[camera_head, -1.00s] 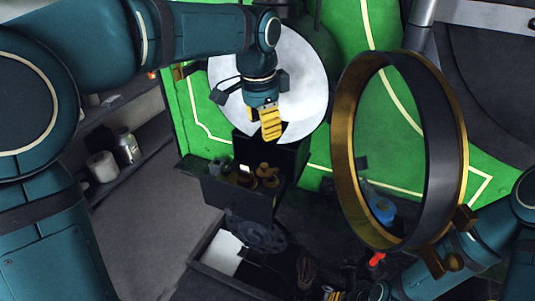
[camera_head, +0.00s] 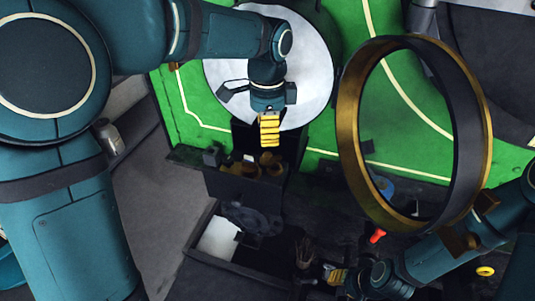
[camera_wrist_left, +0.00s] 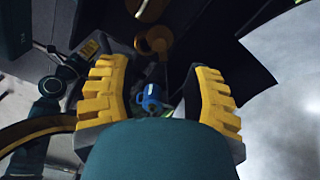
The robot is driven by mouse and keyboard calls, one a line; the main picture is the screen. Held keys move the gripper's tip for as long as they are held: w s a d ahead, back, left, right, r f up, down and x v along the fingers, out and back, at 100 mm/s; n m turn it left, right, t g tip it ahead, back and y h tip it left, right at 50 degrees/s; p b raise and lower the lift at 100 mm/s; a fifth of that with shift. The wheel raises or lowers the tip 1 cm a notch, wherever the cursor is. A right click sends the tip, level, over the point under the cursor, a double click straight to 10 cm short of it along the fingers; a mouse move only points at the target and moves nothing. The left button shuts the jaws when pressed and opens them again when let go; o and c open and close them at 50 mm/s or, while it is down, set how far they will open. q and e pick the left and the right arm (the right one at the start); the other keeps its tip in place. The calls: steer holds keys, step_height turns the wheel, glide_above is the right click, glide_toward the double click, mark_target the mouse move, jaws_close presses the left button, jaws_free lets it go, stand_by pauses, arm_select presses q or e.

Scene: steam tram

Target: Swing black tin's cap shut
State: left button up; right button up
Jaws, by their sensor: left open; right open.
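The black tin (camera_head: 243,188) stands below the white disc, with several brass pieces inside it. Its black cap (camera_head: 245,137) stands up at the back, partly hidden by my left gripper. My left gripper (camera_head: 269,130) points down in front of the cap, above the tin's right side. A black panel that looks like the cap (camera_wrist_left: 255,55) shows at upper right there; touching cannot be told. My right gripper (camera_head: 335,276) is low in the head view, open, away from the tin.
A large brass-and-black ring (camera_head: 470,130) stands at right, between the arms. An open box with a white sheet (camera_head: 218,240) lies below the tin. A red handle (camera_head: 377,236) and a blue item (camera_head: 385,187) are near the ring. A jar (camera_head: 112,140) stands at left.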

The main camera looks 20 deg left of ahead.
mark_target(267, 153)
arm_select(q)
step_height(267, 153, down, 8)
steer(key=shift+r, duration=0.15)
stand_by(0.3)
jaws_close()
